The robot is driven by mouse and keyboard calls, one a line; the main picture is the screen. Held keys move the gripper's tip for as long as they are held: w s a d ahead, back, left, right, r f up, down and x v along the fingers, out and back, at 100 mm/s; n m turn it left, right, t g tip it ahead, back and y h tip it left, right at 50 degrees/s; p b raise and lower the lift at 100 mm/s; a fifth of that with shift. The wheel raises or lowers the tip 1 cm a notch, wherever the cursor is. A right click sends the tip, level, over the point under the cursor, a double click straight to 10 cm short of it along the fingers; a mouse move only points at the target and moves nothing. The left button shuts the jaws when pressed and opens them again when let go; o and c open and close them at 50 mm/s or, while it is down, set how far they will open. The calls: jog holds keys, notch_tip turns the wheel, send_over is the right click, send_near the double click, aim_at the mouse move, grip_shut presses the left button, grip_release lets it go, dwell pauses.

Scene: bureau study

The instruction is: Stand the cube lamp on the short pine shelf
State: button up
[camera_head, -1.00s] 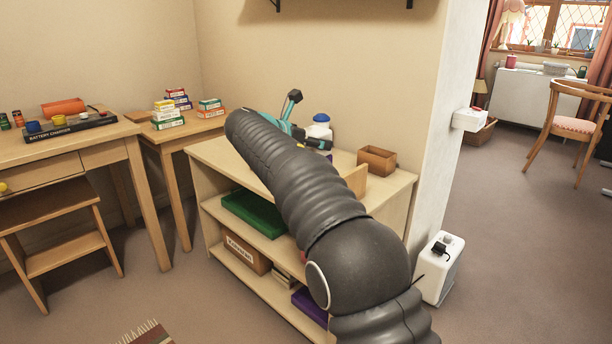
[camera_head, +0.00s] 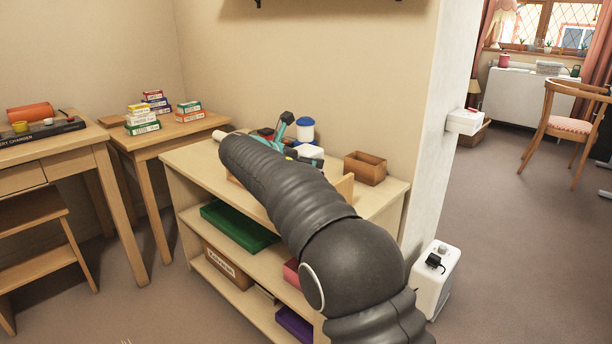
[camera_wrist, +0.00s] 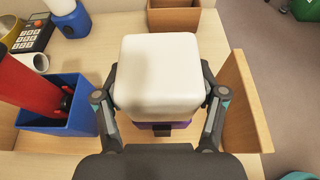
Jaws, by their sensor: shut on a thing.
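The cube lamp (camera_wrist: 160,75), a white rounded cube on a purple base, is upright between the fingers of my gripper (camera_wrist: 160,82), which is shut on it from both sides. In the head view, a white part of the lamp (camera_head: 309,152) shows behind my arm, which hides most of the gripper. The short pine shelf (camera_head: 192,157) is the low pale wood unit beside the wall. The lamp is over its top board (camera_wrist: 95,60). I cannot tell whether the base touches the board.
On the top board, a blue box (camera_wrist: 60,110) with a red thing stands left of the lamp, and an upright wooden panel (camera_wrist: 243,105) stands close on its right. A brown wooden box (camera_head: 365,168) and a blue-and-white jar (camera_head: 305,128) stand towards the wall.

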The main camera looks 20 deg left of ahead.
jog(key=shift+d+f+b, duration=0.15)
jog(key=shift+f+b, duration=0.25)
jog(key=shift+f, duration=1.3)
jog(key=shift+f, duration=0.15)
jog(key=o, duration=1.3)
jog(key=shift+o, duration=0.2)
jog(key=shift+s+r, duration=0.1)
jog(key=shift+r, duration=0.1)
jog(key=v, duration=1.1)
jog(key=shift+s+a+p, duration=0.25)
jog(key=shift+s+p, duration=0.05)
jog(key=shift+p, duration=0.1)
